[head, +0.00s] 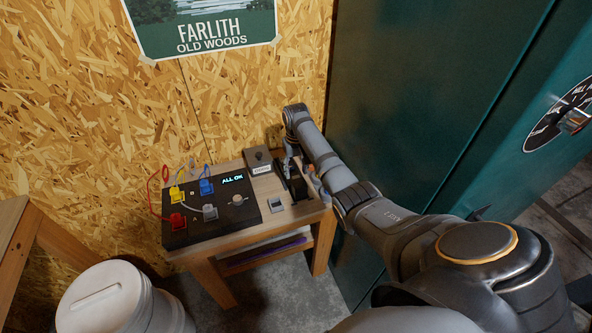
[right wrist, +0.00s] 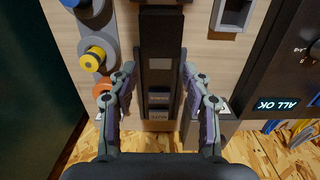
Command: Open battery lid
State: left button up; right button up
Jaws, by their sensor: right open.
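A long dark unit (head: 294,182) lies on the right part of the small wooden bench. It appears to be the battery housing; I cannot clearly tell its lid from the body. My right gripper (head: 302,178) reaches over the unit in the head view. In the right wrist view the right gripper (right wrist: 159,68) is open, with one finger at each side of the dark unit and nothing gripped. My left gripper is not in view.
A black panel (head: 190,225) with coloured plugs and an "ALL OK" display stands beside the unit. A grey labelled box (head: 258,162) sits behind. A white bucket (head: 105,300) and green cabinet (head: 400,100) stand nearby.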

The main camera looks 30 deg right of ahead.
jog(key=shift+f, duration=0.7)
